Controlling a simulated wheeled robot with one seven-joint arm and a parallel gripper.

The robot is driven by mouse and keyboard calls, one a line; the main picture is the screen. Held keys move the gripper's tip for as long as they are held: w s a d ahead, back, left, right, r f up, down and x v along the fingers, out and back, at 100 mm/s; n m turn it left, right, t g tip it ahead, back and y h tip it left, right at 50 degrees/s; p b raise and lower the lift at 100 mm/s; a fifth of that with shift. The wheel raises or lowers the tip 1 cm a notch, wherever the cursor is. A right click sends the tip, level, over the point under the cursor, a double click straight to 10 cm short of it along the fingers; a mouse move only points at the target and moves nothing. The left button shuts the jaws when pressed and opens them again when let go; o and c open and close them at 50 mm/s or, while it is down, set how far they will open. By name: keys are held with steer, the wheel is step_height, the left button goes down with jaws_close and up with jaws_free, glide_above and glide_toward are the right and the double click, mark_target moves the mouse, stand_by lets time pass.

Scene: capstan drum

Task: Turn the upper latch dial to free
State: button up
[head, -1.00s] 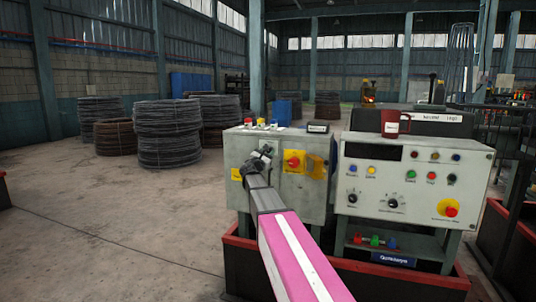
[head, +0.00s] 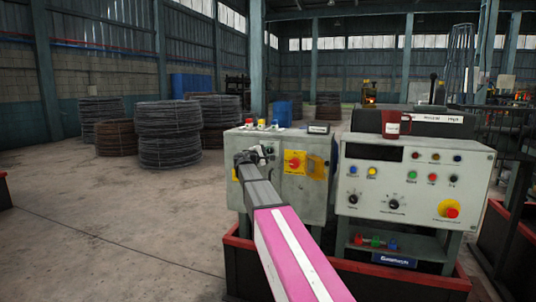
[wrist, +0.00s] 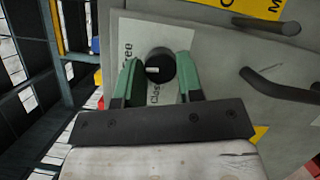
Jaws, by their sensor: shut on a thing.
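The upper latch dial (wrist: 160,66) is a round black knob with a white mark, on a pale label with the words "Free" and "Closed" partly showing in the wrist view. My gripper (wrist: 155,75) has its green-padded fingers on either side of the dial and is shut on it. The white mark lies across the picture, at about the middle of the label. In the head view my gripper (head: 252,156) is at the upper left of the grey cabinet's front (head: 308,190), and it hides the dial there.
A yellow plate with a red knob (head: 295,161) is right of my gripper. Two grey handles (wrist: 265,26) (wrist: 280,85) stick out near the dial.

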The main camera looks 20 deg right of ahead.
steer(key=shift+m, duration=0.7)
steer(key=shift+y, duration=0.3)
steer(key=o, duration=0.9)
steer(key=v, duration=1.1)
steer(key=shift+w+r, duration=0.1)
